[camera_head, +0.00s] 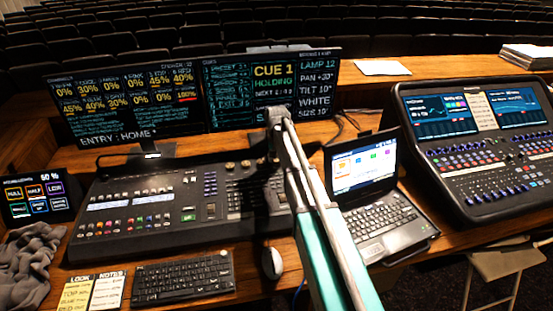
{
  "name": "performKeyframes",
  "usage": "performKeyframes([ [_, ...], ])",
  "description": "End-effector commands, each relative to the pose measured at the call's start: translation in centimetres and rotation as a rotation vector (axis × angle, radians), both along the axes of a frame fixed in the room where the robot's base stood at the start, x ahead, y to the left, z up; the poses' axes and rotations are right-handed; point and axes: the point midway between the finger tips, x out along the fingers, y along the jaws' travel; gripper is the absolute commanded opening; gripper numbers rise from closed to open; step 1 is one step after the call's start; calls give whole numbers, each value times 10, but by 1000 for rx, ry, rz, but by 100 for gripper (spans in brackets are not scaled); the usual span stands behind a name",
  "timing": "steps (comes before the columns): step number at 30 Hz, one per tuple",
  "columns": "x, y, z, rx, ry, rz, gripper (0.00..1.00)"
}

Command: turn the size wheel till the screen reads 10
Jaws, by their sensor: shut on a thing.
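The lighting desk (140,228) lies on the wooden table at left of centre, with keys, faders and encoders. My arm reaches up from the bottom and bends down over the desk's right part. My gripper (272,205) is dark there, shut at the desk's surface. The size wheel is hidden behind it, and the fingertips are hard to make out. The right-hand screen (235,92) shows CUE 1 HOLDING, LAMP 12, PAN, TILT, WHITE and a SIZE line at bottom right. That line appears to read 10, in small print partly close to my arm.
A second screen (125,105) stands at left. An open laptop (385,215) and a sound mixer (480,150) are to the right. A keyboard (183,278), mouse (272,263), note cards (107,291), small touch panel (40,198) and grey cloth (28,265) lie in front.

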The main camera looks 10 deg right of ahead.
Motion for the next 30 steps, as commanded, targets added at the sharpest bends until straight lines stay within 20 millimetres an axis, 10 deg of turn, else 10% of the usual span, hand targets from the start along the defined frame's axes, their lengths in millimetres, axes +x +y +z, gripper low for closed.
performKeyframes([
  [4,0,0,0,0,0,-1,1],
  [5,0,0,0,0,0,-1,54],
  [6,0,0,0,0,0,-1,62],
  [30,0,0,8,0,0,-78,63],
])
